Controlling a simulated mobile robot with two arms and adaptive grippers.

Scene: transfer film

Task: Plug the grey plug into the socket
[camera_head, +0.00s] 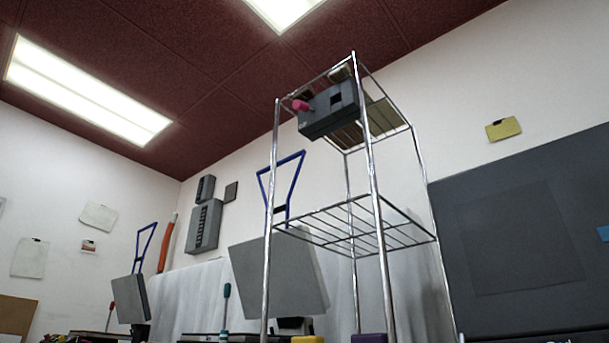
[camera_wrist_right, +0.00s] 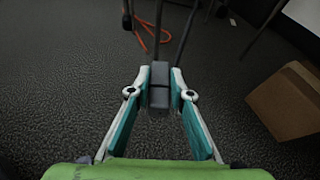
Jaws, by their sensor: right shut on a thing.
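In the right wrist view, my right gripper (camera_wrist_right: 160,84) is shut on a dark grey block-like piece, which appears to be the grey plug (camera_wrist_right: 159,97). It sits between the two fingertips, above a dark carpeted floor. Dark cable-like or leg-like lines run up behind it; I cannot tell whether they join it. I cannot make out the socket for certain in either view. My left gripper is not in view, and the head view, which looks upward, shows neither gripper.
A wire rack (camera_head: 372,200) stands in the head view, with a dark grey box (camera_head: 330,113) bearing a pink part (camera_head: 300,105) near its top. A dark panel (camera_head: 525,235) is at right. In the wrist view, a cardboard box (camera_wrist_right: 288,102) and an orange cable (camera_wrist_right: 146,38) lie on the floor.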

